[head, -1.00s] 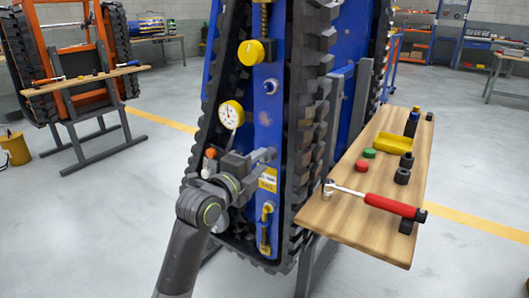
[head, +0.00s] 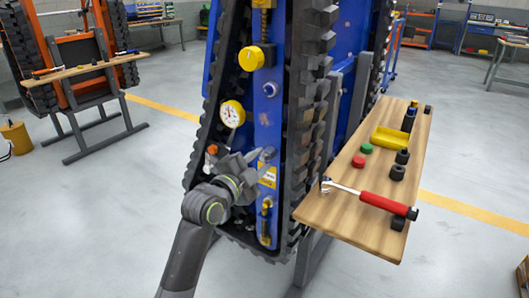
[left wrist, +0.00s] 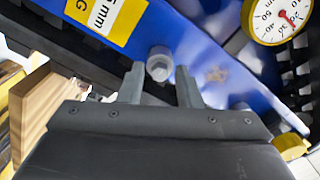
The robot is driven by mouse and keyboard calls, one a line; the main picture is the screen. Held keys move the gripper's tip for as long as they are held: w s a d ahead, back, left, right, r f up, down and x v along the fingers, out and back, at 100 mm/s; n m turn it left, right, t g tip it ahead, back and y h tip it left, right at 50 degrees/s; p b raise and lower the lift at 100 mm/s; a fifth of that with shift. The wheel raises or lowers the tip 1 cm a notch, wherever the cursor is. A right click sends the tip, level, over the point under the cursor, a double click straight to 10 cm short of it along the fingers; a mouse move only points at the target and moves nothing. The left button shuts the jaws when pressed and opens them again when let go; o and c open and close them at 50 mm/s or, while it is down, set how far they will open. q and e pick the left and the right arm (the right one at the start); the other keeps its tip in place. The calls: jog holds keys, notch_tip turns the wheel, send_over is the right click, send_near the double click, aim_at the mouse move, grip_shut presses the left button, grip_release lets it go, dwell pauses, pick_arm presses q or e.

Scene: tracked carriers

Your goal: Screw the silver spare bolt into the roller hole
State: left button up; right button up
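A silver bolt head (left wrist: 159,65) sits against the blue side plate (left wrist: 215,65) of the tracked carrier. In the head view the bolt (head: 268,153) is small and partly crowded by my left gripper (head: 258,168). The left wrist view shows the two grey fingers of that gripper (left wrist: 160,88) spread apart, with the bolt head just beyond and between their tips. The fingers do not appear to touch it. The hole behind the bolt is hidden, so I cannot tell how deep it sits. My right gripper is not in view.
Black track (head: 312,130) flanks the plate.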

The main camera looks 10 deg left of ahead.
pick_arm(q)
jog(key=shift+r+n+p, duration=0.15)
jog(key=shift+n+p, duration=0.3)
jog(key=shift+n, duration=0.05)
jog(key=shift+n+p, duration=0.45)
jog(key=shift+n, duration=0.25)
jog(key=shift+n+p, duration=0.3)
jog(key=shift+p, duration=0.15)
jog(key=n+p, duration=0.2)
jog(key=n, duration=0.1)
jog(key=n+p, duration=0.2)
jog(key=p, duration=0.1)
jog(key=shift+r+n, duration=0.2)
jog(key=shift+n, duration=0.2)
jog(key=shift+n+p, duration=0.4)
jog(key=shift+n, duration=0.3)
jog(key=shift+f+n+p, duration=0.3)
jog(key=shift+f+n, duration=0.05)
jog(key=shift+n, duration=0.55)
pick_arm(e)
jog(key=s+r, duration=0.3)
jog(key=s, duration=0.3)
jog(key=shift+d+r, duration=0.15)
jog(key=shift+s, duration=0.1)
